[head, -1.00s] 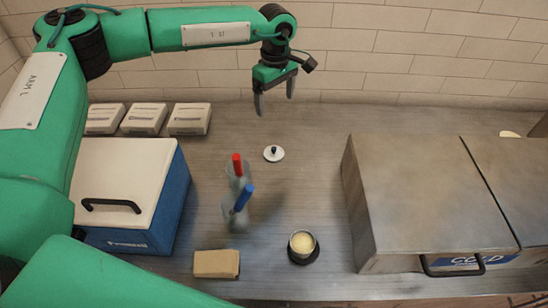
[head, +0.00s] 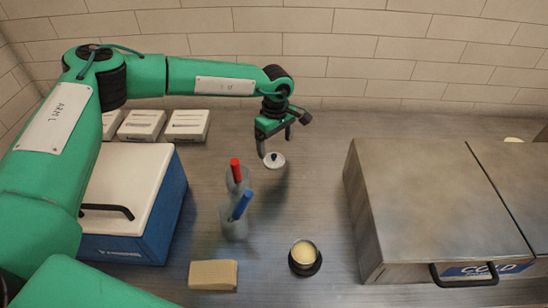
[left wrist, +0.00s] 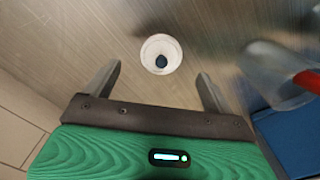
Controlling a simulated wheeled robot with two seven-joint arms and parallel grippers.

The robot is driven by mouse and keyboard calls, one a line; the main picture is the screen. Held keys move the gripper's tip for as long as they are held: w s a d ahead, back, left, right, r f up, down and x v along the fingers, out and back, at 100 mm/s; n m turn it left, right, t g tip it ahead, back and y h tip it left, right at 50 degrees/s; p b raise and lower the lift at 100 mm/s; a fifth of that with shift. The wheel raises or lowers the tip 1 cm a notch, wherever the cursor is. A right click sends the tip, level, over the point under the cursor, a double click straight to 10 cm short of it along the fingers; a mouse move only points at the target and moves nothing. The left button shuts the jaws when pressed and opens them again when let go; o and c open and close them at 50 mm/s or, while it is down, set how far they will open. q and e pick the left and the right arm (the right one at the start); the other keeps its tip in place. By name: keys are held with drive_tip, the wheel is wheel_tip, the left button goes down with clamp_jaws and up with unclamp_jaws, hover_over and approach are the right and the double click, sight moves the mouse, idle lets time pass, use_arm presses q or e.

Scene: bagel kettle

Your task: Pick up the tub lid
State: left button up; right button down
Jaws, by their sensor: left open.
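The tub lid (head: 280,161) is a small white disc with a dark knob, lying on the metal counter in the head view. It also shows in the left wrist view (left wrist: 161,54), ahead of and between my finger lines. My left gripper (head: 275,147) is open and empty, pointing down just above and at the back of the lid. Its two fingers show in the left wrist view (left wrist: 156,84), one on each side, apart from the lid. An open tub (head: 303,253) with pale contents stands on a dark round base nearer the front. My right gripper is not in view.
A blue cooler (head: 150,222), white boxes (head: 187,126) and a tan block (head: 213,275) are further left. A steel chest (head: 430,205) stands right, with bare counter between.

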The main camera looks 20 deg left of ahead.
sight(274, 155)
use_arm(q)
drive_tip(key=shift+f+p, duration=0.4)
drive_tip(key=shift+f, duration=0.1)
drive_tip(key=f, duration=0.1)
drive_tip(key=f+p, duration=0.1)
drive_tip(key=f, duration=0.1)
drive_tip(key=shift+a+f+p, duration=0.2)
drive_tip(key=shift+f+p, duration=0.1)
drive_tip(key=shift+f, duration=0.45)
drive_tip(key=shift+c, duration=0.5)
drive_tip(key=c, duration=0.9)
